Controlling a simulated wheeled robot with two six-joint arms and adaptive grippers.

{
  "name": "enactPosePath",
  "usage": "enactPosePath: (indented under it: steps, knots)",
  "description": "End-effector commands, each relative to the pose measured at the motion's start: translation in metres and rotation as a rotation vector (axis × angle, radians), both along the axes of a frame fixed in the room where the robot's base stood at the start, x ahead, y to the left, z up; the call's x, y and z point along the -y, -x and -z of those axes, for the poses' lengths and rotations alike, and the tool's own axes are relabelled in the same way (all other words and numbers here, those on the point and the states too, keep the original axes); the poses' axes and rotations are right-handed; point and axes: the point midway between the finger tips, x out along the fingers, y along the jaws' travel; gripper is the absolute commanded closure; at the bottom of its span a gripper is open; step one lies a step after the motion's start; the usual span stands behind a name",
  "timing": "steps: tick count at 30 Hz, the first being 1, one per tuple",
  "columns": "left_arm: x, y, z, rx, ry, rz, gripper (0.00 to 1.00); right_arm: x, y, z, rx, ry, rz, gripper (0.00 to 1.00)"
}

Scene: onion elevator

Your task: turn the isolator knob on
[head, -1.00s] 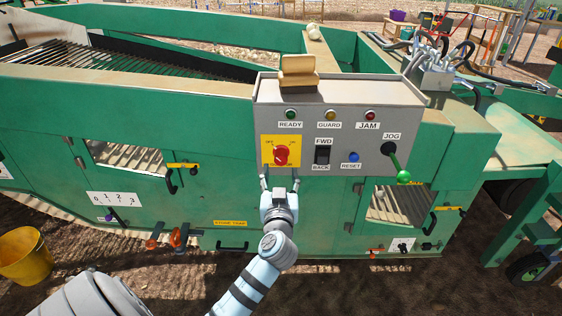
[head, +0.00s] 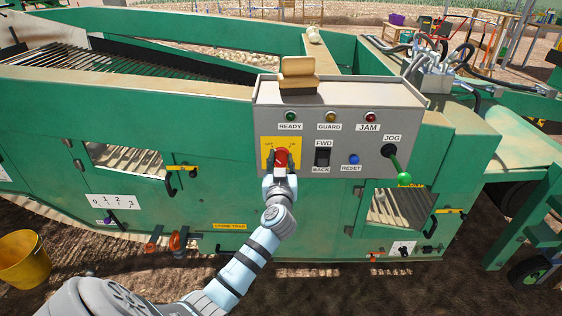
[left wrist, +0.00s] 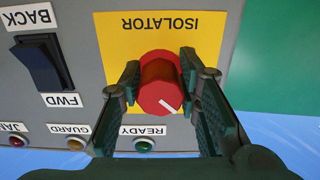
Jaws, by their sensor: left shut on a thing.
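The red isolator knob (head: 282,157) sits on a yellow plate (head: 267,143) at the left of the grey control panel (head: 345,98). In the left wrist view, which is upside down, the knob (left wrist: 158,80) shows a white mark pointing to the lower right. In the head view the plate has small OFF lettering at left and ON lettering at right. My left gripper (head: 281,160) reaches up from below, its fingers on either side of the knob. The left wrist view shows this gripper (left wrist: 160,78) shut on the knob. My right gripper is not in view.
The panel also carries a black FWD/BACK rocker switch (head: 322,156), a blue RESET button (head: 354,159) and a green-tipped JOG lever (head: 403,179). READY, GUARD and JAM lamps sit above. A yellow bucket (head: 24,262) stands on the ground at left.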

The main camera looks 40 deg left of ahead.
Motion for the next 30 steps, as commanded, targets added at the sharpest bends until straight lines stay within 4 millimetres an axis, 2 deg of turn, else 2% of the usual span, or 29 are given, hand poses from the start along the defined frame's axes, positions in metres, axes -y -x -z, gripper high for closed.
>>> enactPosePath:
  steps: [14, 30]
  knots:
    - [0.000, 0.000, 0.000, -0.066, -0.087, 0.000, 0.97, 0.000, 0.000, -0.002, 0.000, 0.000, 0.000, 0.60]
    - [-0.002, 0.002, -0.001, -0.351, -0.459, -0.001, 0.97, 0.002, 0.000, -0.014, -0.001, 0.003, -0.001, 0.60]
